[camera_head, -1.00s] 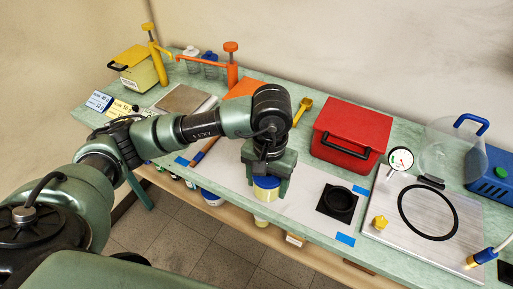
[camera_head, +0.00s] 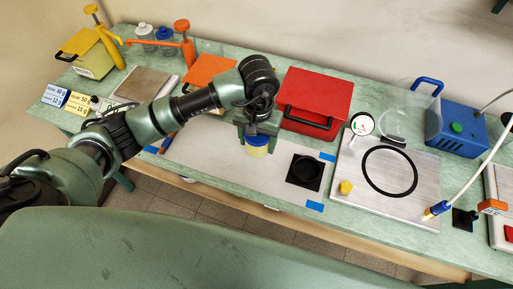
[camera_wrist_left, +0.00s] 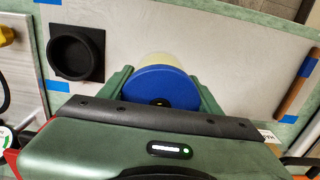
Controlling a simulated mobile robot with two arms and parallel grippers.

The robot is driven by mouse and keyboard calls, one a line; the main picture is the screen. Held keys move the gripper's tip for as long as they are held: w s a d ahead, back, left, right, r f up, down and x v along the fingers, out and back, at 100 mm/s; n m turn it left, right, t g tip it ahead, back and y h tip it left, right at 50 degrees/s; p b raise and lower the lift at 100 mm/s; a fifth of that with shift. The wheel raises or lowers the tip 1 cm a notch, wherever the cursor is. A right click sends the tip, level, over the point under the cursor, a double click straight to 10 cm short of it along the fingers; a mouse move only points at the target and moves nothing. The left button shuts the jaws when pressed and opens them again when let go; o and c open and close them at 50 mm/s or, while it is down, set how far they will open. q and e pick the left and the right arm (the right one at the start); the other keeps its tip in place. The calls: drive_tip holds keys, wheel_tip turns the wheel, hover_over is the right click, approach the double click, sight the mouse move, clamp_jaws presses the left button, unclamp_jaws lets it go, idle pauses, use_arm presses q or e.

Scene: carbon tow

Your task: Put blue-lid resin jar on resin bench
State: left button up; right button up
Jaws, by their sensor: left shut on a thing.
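The blue-lid resin jar (camera_head: 257,148) has a pale yellow body and a blue lid. My left gripper (camera_head: 259,138) is shut on it from above and holds it upright over the pale sheet on the bench. In the left wrist view the jar's blue lid (camera_wrist_left: 160,85) sits between the two green fingers. I cannot tell whether the jar's base touches the bench. The resin bench (camera_head: 235,205) is the long green-topped bench along the wall. My right gripper is out of view.
A black square holder (camera_head: 291,178) with a round recess lies right of the jar, with blue tape marks around it. A red box (camera_head: 315,95) stands behind. A metal plate with a black ring (camera_head: 363,170) lies to the right. Yellow and orange pumps (camera_head: 187,45) stand at the back left.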

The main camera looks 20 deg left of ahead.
sight(257, 154)
use_arm(q)
wheel_tip(257, 154, down, 2)
wheel_tip(257, 154, down, 4)
drive_tip(key=shift+f+p, duration=0.1)
drive_tip(key=shift+p, duration=0.6)
drive_tip(key=shift+f, duration=0.15)
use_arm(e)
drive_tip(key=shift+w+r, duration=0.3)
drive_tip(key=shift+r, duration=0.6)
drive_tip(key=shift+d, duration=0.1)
use_arm(q)
drive_tip(key=shift+f, duration=0.2)
drive_tip(key=o, duration=1.7)
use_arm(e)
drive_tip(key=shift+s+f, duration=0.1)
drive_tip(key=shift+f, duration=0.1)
